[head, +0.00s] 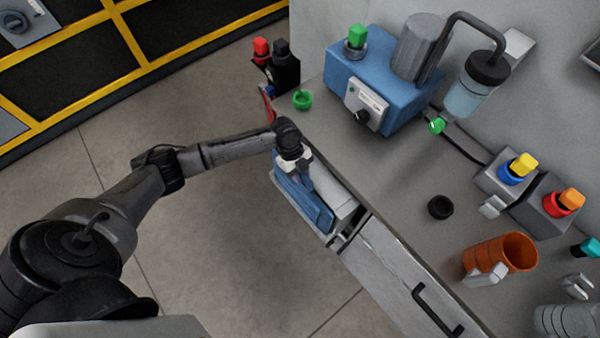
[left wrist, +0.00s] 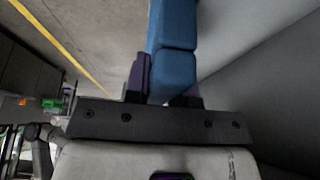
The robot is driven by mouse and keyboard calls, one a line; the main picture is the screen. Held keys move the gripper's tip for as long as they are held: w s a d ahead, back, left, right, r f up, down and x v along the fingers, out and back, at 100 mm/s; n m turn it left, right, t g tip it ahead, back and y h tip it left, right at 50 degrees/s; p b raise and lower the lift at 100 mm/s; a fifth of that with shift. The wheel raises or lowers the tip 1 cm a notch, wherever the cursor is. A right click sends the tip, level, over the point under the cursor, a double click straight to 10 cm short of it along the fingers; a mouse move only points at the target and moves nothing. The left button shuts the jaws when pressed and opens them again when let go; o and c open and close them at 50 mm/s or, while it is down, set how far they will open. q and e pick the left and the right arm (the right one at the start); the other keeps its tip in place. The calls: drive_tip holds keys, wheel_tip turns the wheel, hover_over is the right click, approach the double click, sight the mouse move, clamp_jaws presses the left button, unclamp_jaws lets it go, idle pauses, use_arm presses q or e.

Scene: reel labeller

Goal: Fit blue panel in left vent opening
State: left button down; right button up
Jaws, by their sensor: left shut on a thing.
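My left gripper (head: 294,174) is at the front left end of the bench, pointing down. It is shut on the blue panel (head: 312,208); the left wrist view shows the panel (left wrist: 174,45) between its purple-edged fingers (left wrist: 163,92). The panel is tilted and lies along a pale, box-like recess (head: 340,198) at the bench front. I cannot tell whether the panel is seated in it or only over it. No opening is clearly recognisable as the left vent; the arm and panel hide part of this area. My right gripper is not in view.
A grey drawer front (head: 395,283) with a black handle (head: 437,309) adjoins on the right. The bench top (head: 385,175) holds a blue machine (head: 385,88), a green ring (head: 302,99), a black ring (head: 440,207) and an orange cup (head: 505,252). Floor (head: 240,240) left of the bench is clear.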

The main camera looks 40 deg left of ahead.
use_arm(q)
drive_tip(key=c, duration=1.1)
unclamp_jaws()
drive_tip(key=shift+w, duration=0.1)
drive_tip(key=shift+o, duration=1.1)
drive_tip(key=shift+a+r, duration=0.2)
drive_tip(key=shift+r, duration=0.2)
drive_tip(key=p+v, duration=0.2)
drive_tip(key=v, duration=1.1)
drive_tip(key=shift+p, duration=0.3)
